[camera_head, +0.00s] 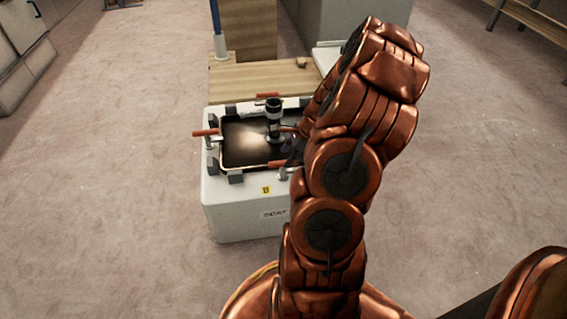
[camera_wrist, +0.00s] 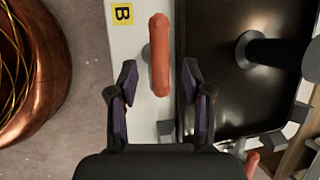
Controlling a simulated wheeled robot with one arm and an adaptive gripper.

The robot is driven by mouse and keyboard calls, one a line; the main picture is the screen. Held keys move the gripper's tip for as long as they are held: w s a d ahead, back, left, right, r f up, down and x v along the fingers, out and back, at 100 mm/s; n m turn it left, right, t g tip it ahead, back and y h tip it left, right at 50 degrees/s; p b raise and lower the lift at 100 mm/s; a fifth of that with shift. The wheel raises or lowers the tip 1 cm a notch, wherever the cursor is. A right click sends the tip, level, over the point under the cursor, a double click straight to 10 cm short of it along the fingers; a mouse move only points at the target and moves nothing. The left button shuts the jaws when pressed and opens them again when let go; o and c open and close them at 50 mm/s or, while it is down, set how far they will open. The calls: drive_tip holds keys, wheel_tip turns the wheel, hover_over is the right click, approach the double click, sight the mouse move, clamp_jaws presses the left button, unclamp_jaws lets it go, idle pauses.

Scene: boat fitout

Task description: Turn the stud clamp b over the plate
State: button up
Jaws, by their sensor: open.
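Stud clamp b (camera_head: 277,164) has a red handle and sits by the yellow B label (camera_head: 266,190) on the near rim of the white box. In the wrist view its handle (camera_wrist: 160,55) lies lengthwise along the rim, beside the dark plate (camera_wrist: 220,95) rather than across it. The plate (camera_head: 243,150) fills the box opening. My gripper (camera_wrist: 158,80) is open, its two fingers either side of the handle's lower end, with gaps visible on both sides. I cannot tell its height above the handle. In the head view my arm hides most of the gripper.
Other red-handled clamps sit at the left (camera_head: 206,132) and back (camera_head: 267,95) of the white box (camera_head: 235,210). A black post (camera_head: 274,106) stands up from the plate. A wooden board (camera_head: 255,80) lies behind. The carpet left of the box is clear.

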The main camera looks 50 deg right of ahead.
sight(283, 162)
drive_tip(key=shift+b+x, duration=0.45)
drive_tip(key=shift+x, duration=1.5)
drive_tip(key=shift+c, duration=0.3)
clamp_jaws()
